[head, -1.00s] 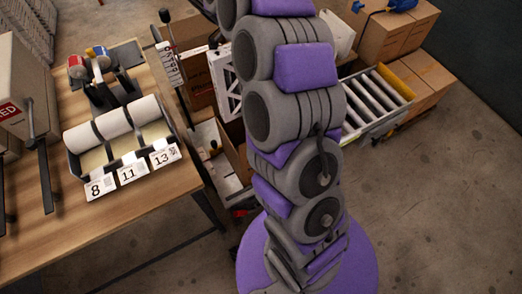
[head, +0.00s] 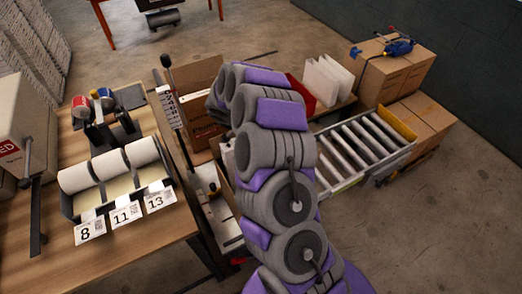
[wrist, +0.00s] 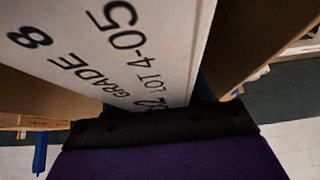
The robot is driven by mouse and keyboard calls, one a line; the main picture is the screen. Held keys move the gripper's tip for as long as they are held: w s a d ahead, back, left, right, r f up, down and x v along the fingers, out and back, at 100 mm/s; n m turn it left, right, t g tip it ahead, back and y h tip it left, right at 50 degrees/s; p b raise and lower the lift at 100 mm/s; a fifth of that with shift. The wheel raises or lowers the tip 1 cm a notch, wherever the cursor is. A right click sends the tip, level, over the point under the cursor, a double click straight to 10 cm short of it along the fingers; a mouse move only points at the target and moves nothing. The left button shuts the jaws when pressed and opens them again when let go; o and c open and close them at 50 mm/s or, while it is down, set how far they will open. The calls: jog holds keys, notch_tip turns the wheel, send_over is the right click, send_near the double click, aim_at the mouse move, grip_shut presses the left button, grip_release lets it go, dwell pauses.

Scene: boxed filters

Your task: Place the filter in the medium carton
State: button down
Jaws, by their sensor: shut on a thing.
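The filter (wrist: 120,45) fills the upper middle of the wrist view as a white panel printed "GRADE 8" and "LOT 4-05". My gripper (wrist: 165,125) is shut on its near edge. Brown cardboard (wrist: 35,92) shows on the left of the filter, and more cardboard (wrist: 250,45) on the right. The filter appears to be between these walls; its depth and any contact cannot be told. In the head view an open brown carton (head: 196,85) stands behind my arm. My arm hides my gripper and the filter there. I cannot tell which size this carton is.
A roller conveyor (head: 362,145) lies right of my arm, with stacked closed boxes (head: 395,75) beyond. Red (head: 297,90) and white (head: 327,80) upright sheets stand behind the arm. A wooden bench (head: 115,240) at left holds white rolls (head: 108,165). The floor at right is clear.

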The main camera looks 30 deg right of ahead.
notch_tip(320, 180, down, 7)
jog(key=shift+b, duration=0.4)
jog(key=shift+a+f+b, duration=0.25)
jog(key=shift+f+b, duration=0.1)
jog(key=shift+b, duration=0.25)
jog(key=shift+d+f+b, duration=0.1)
jog(key=shift+f+b, duration=0.2)
jog(key=shift+b, duration=0.25)
jog(key=shift+c, duration=2.2)
grip_release()
jog(key=shift+r, duration=0.1)
